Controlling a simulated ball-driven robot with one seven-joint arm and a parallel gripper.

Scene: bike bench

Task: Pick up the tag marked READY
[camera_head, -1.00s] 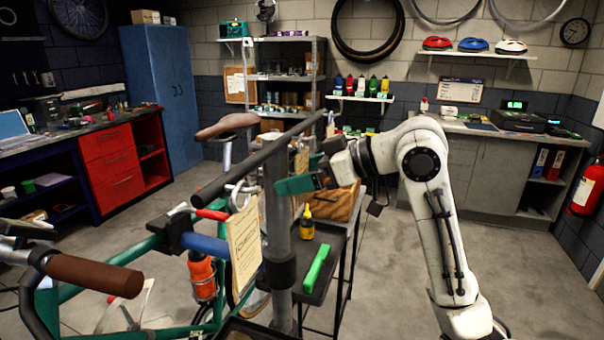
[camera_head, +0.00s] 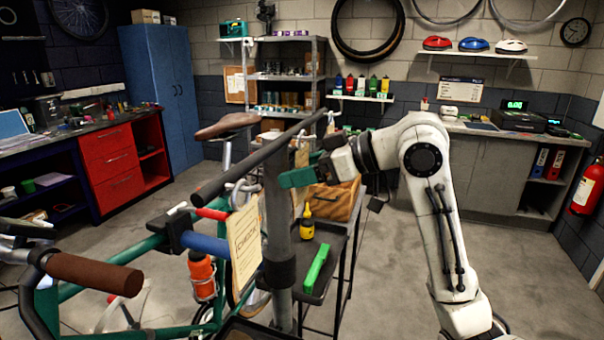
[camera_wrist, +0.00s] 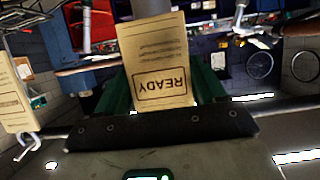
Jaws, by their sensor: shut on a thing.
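The READY tag (camera_wrist: 158,62) is a cream paper tag with a boxed word, upside down in the wrist view. It lies between the green fingers of my gripper (camera_wrist: 163,88), which is shut on it. In the head view my gripper (camera_head: 296,178) is beside the grey stand post, and the post and fingers hide much of that area. I cannot tell the READY tag apart there. A second tag (camera_wrist: 12,92) hangs at the left of the wrist view near a metal hook (camera_wrist: 28,146).
The grey post (camera_head: 278,220) and dark bar (camera_head: 250,160) stand close to my gripper. A written tag (camera_head: 244,243) hangs by the green bike frame (camera_head: 110,262).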

